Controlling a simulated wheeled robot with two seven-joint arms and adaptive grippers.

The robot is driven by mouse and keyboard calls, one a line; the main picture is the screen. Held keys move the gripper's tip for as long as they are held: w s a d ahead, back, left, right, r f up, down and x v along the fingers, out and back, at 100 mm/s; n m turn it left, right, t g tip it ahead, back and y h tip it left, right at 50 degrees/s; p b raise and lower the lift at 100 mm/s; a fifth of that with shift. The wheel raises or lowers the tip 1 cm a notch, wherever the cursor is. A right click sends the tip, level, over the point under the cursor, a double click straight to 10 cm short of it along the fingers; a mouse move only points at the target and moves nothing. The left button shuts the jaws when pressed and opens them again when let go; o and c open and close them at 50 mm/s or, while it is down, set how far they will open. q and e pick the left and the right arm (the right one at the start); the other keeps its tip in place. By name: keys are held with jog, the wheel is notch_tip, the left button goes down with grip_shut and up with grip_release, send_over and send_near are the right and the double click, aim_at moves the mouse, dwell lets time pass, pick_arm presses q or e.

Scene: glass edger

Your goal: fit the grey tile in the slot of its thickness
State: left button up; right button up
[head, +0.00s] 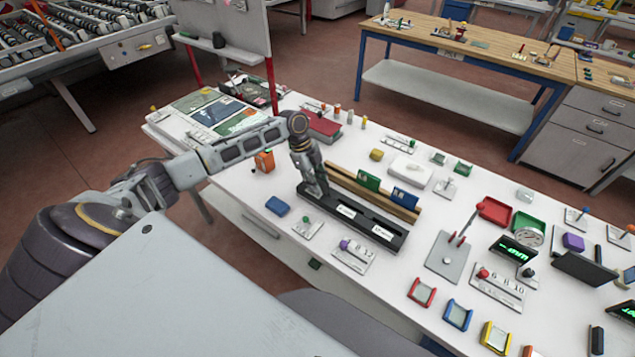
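My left gripper (314,184) points down over the left end of a long black slotted block (372,229). Its fingers are small and dark here, so I cannot tell if they are open or shut. I cannot make out the grey tile; it may be hidden at the fingers or in the block's left end. The block has white labels facing the front, too small to read. Behind it, a green tile (368,180) and a blue tile (405,197) stand in a wooden rack (345,179). My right gripper is not in view.
An orange block (264,161) stands left of the gripper, and a blue block (277,206) lies nearer the front. Small gauges, including one with a purple knob (353,253), sit before the black block. Red, blue and yellow frames and displays crowd the right.

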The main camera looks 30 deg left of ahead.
pick_arm(q)
jog(key=v, duration=1.2)
jog(key=shift+s+f, duration=0.1)
dwell(1.2)
